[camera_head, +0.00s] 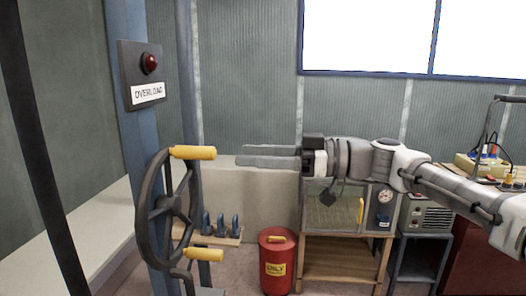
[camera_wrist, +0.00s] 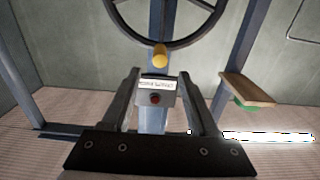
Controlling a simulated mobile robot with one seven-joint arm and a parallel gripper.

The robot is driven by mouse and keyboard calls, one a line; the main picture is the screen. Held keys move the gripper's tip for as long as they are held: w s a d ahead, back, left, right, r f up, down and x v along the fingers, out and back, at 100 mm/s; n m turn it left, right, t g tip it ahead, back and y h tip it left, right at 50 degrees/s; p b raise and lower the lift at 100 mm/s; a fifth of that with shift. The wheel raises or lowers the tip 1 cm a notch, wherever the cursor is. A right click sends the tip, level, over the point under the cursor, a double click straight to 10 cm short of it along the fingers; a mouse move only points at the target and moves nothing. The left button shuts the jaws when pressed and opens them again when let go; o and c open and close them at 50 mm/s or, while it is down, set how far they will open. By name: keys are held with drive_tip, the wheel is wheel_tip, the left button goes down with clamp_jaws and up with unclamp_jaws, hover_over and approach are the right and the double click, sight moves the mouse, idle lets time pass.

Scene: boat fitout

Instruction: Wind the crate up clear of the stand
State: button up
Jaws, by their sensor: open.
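A dark spoked handwheel (camera_head: 168,203) is mounted on a blue post at the left in the head view. A yellow handle (camera_head: 193,152) sticks out near its top, and another yellow handle (camera_head: 204,254) shows low down. My gripper (camera_head: 242,155) is open and empty, to the right of the wheel, fingers pointing left.
An OVERLOAD panel (camera_head: 141,75) with a red lamp is on the post. A red bin (camera_head: 276,262) and wooden bench (camera_head: 342,259) stand below my arm.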

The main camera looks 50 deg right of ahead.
sight(206, 155)
drive_tip(key=b+x, duration=0.1)
drive_tip(key=x, duration=0.3)
drive_tip(key=b+x, duration=0.1)
drive_tip(key=x, duration=0.4)
drive_tip(key=shift+w+f, duration=0.1)
drive_tip(key=shift+f, duration=0.1)
drive_tip(key=shift+w+a+r+b, duration=0.2)
drive_tip(key=shift+w+a+b, duration=0.2)
drive_tip(key=shift+w, duration=0.1)
drive_tip(key=shift+c, duration=0.2)
